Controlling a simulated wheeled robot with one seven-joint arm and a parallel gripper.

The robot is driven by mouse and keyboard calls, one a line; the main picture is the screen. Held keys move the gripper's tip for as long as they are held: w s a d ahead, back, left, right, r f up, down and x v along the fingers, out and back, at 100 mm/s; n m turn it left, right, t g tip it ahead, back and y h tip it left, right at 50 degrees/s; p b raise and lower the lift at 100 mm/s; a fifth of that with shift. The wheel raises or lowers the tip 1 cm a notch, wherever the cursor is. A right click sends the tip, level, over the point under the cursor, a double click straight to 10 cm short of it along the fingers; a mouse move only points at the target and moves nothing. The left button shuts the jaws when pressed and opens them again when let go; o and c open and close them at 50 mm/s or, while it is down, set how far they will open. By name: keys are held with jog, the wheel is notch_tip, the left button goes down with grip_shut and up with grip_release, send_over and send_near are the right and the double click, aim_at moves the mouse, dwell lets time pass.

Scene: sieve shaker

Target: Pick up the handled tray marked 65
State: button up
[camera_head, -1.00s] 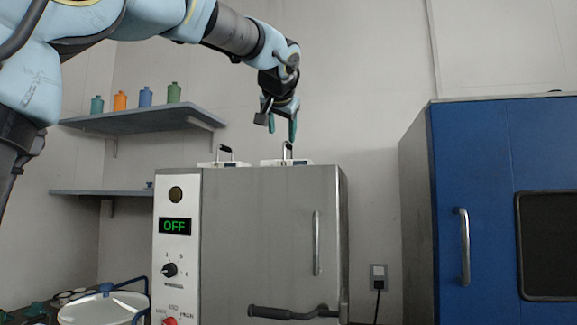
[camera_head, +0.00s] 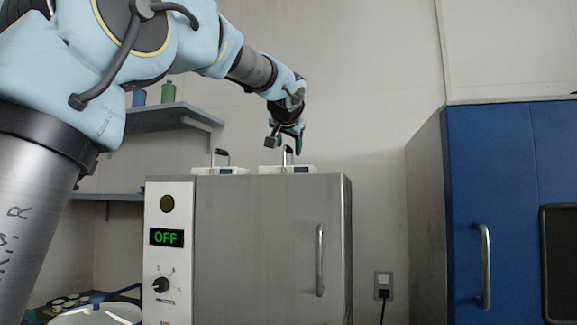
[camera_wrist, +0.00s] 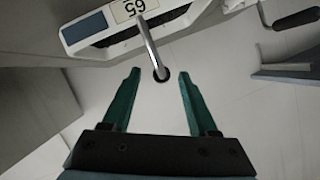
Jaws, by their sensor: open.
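The tray marked 65 (camera_wrist: 100,24) shows at the top of the wrist view, with its label upside down and a blue panel beside it. Its metal handle (camera_wrist: 150,45) reaches down to a dark end between my fingertips. In the head view I take it to be the right-hand white tray (camera_head: 300,169) on top of the steel cabinet, as it is right under my gripper (camera_head: 296,147). My gripper (camera_wrist: 159,74) is open, with green fingers apart on either side of the handle's end. I cannot tell whether either finger touches it.
A second handled tray (camera_head: 220,171) stands just left on the steel cabinet (camera_head: 260,240), whose display reads OFF. Another dark handle (camera_wrist: 298,18) shows at the right of the wrist view. A blue cabinet (camera_head: 510,200) stands to the right, and a wall shelf (camera_head: 165,117) behind left.

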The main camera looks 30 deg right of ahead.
aim_at(289, 150)
jog(key=p+x, duration=0.1)
jog(key=x, duration=0.2)
jog(key=shift+w+d, duration=0.1)
jog(key=shift+w, duration=0.1)
grip_shut()
dwell(1.3)
